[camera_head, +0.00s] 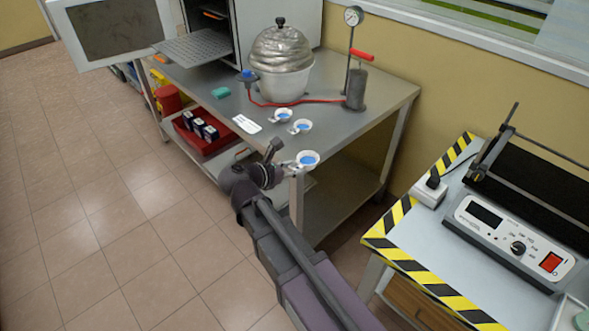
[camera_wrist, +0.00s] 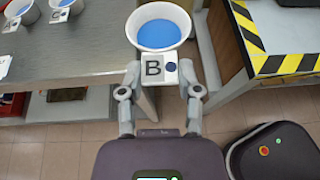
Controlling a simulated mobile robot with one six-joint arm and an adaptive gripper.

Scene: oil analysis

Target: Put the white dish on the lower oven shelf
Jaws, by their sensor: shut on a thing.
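My gripper (camera_head: 290,165) is shut on the labelled tab of a white dish (camera_head: 308,154) with blue content. The dish is held level beside the table's front right corner. In the wrist view the dish (camera_wrist: 158,42) sits ahead of my gripper (camera_wrist: 159,82), and its tab reads "B" with a blue dot. The oven (camera_head: 262,10) stands at the back left of the table, its door (camera_head: 112,28) swung open to the left. A perforated shelf (camera_head: 194,47) shows low at its opening, with another shelf (camera_head: 214,14) above. The deep interior is hidden.
Two similar dishes (camera_head: 281,115) (camera_head: 301,126) stand on the metal table (camera_head: 375,93). A domed pot (camera_head: 282,65), a gauge with pump (camera_head: 355,88) and a red hose crowd the back. A striped-edge bench (camera_head: 402,255) is at right. Floor at left is clear.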

